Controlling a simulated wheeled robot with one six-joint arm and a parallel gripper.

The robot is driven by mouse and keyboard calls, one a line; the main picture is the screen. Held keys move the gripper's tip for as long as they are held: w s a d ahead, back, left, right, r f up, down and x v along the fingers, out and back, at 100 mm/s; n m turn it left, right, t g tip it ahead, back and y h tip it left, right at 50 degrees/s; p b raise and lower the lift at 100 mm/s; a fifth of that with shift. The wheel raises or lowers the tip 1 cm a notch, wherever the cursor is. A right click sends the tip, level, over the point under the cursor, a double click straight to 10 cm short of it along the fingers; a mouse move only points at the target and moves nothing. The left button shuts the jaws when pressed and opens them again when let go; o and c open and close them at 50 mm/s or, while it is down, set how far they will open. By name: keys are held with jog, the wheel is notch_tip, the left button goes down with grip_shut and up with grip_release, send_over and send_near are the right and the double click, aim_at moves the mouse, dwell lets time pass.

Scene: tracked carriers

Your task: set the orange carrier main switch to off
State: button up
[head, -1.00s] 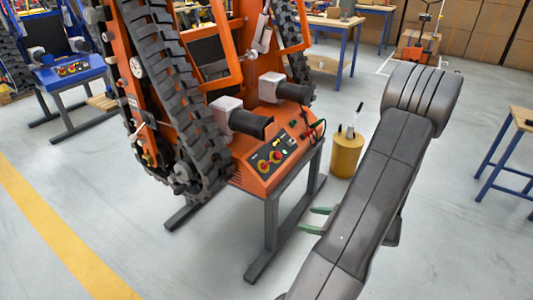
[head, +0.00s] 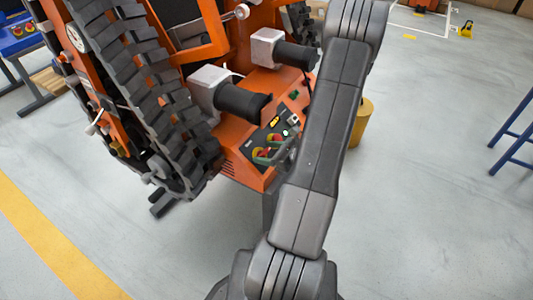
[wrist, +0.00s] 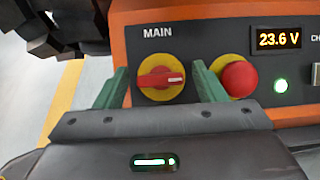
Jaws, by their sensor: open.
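The orange carrier (head: 236,150) stands at left centre in the head view, with its control panel facing me. In the wrist view, the main switch (wrist: 161,79) is a red handle on a yellow disc under the label MAIN. Its handle lies about level, with a white mark at its right end. My gripper (wrist: 160,70) is open, with one green finger at the left and one at the right of the switch. The fingers look apart from the handle. In the head view my gripper (head: 268,158) is at the panel, and my arm hides part of it.
A red mushroom button (wrist: 239,78) on a yellow disc sits just right of the right finger. Two black cylinders (head: 243,102) jut out above the panel. A yellow bin (head: 361,122) stands behind my arm.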

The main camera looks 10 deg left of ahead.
jog(key=shift+a+f, duration=0.1)
jog(key=shift+a, duration=0.05)
jog(key=c, duration=1)
